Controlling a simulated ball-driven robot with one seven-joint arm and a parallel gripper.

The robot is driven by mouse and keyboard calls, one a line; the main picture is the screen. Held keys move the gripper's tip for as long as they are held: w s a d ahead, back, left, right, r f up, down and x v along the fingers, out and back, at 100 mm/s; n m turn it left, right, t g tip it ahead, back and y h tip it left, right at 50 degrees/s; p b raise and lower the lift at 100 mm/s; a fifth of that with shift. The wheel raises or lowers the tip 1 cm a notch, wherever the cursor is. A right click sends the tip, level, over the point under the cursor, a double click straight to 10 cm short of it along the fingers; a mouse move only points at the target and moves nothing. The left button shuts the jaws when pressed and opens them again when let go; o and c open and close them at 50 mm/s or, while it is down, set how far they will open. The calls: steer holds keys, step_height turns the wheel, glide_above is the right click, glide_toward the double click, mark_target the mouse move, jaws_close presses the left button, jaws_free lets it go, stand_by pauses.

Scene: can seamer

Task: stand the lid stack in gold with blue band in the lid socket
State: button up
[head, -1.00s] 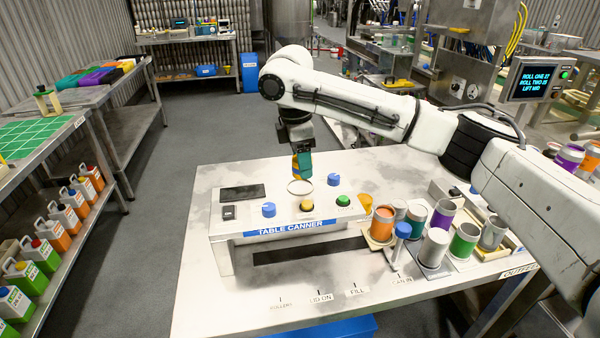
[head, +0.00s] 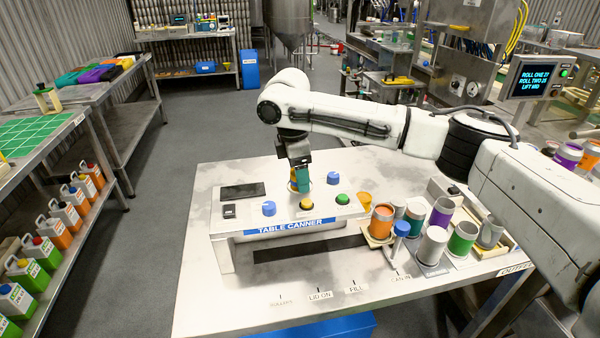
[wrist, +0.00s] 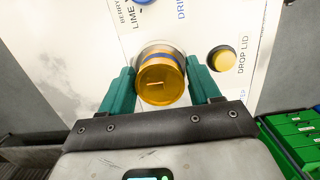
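The gold lid stack with a blue band (wrist: 161,84) is between the two teal fingers of my gripper (wrist: 162,88) in the wrist view. The fingers meet its sides, and my gripper is shut on it. The pale rim of the lid socket (wrist: 154,46) shows just beyond the stack. The stack lines up with the socket, but I cannot tell how deep it sits. In the head view my gripper (head: 301,182) points down onto the table canner (head: 240,213), at the socket's place, and its fingers mostly hide the stack and socket.
A yellow button (head: 306,203) stands just in front of my gripper. Blue knobs (head: 268,208) and a green button (head: 342,198) are also on the canner top. Several cans, including an orange one (head: 382,222), stand to the right. A dark panel (head: 242,190) lies left.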

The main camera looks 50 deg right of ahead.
mark_target(293, 172)
steer(key=shift+o, duration=0.9)
steer(key=shift+r, duration=0.15)
step_height(293, 172, up, 12)
steer(key=a+b, duration=0.1)
steer(key=shift+w, duration=0.4)
steer(key=shift+a, duration=0.15)
